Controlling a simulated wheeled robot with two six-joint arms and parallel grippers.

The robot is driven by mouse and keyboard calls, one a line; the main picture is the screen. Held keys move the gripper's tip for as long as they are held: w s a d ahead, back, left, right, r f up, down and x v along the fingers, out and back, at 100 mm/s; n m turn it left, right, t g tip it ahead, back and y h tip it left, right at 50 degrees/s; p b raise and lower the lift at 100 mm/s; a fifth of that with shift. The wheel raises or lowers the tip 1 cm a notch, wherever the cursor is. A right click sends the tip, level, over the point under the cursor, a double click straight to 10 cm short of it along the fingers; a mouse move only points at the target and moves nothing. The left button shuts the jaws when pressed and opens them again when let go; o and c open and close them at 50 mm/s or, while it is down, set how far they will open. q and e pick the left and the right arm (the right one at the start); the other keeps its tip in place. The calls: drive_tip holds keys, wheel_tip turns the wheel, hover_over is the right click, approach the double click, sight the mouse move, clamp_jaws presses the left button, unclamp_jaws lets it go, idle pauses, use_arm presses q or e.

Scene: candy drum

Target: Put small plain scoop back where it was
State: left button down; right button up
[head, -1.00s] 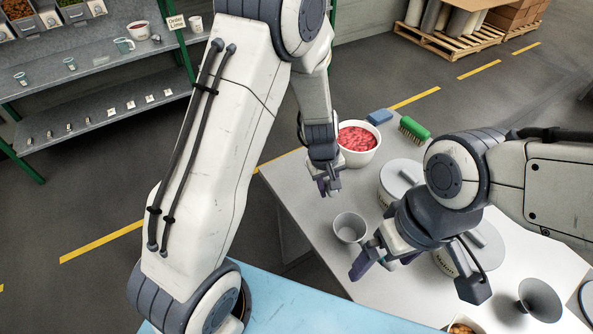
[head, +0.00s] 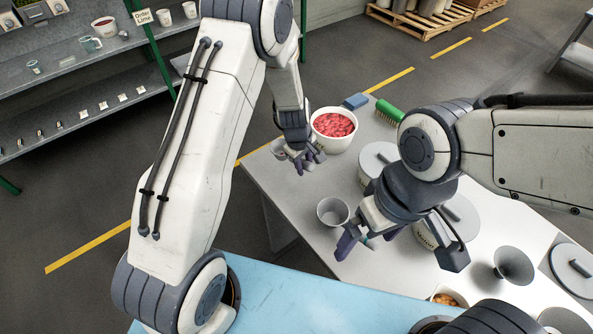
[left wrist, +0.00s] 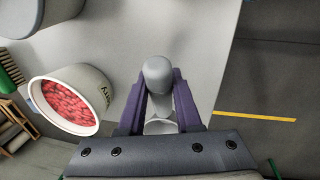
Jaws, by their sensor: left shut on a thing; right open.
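My left gripper (head: 307,160) is over the table's far left edge, beside the white bucket of red candy. In the left wrist view its purple fingers (left wrist: 158,98) are closed on a small grey scoop (left wrist: 158,76) with a rounded end; a pale rim of it shows lower between the fingers. In the head view part of a grey bowl shape (head: 281,149) shows beside this gripper. My right gripper (head: 362,238) is open, low over the table, just right of a grey cup. I cannot tell whether it touches anything.
The white table (head: 290,208) holds the candy bucket (head: 334,130), the grey cup (head: 333,212), lidded tubs (head: 374,160), a green brush (head: 389,112), a blue sponge (head: 356,101) and a grey funnel (head: 513,265). A shelf (head: 90,120) stands at the back left.

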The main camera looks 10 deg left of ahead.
use_arm(q)
drive_tip(key=shift+w+a+f, duration=0.2)
drive_tip(key=shift+a+f, duration=0.1)
drive_tip(key=shift+a, duration=0.2)
drive_tip(key=shift+w+a+f, duration=0.2)
drive_tip(key=shift+a+f, duration=0.1)
drive_tip(key=shift+a, duration=0.2)
drive_tip(key=shift+a+f, duration=0.1)
drive_tip(key=shift+f, duration=0.2)
drive_tip(key=shift+w+f+b, duration=0.1)
drive_tip(key=shift+f+b, duration=0.2)
drive_tip(key=shift+f, duration=1.45)
drive_tip(key=shift+f, duration=0.25)
drive_tip(key=c, duration=0.6)
unclamp_jaws()
drive_tip(key=shift+r, duration=0.1)
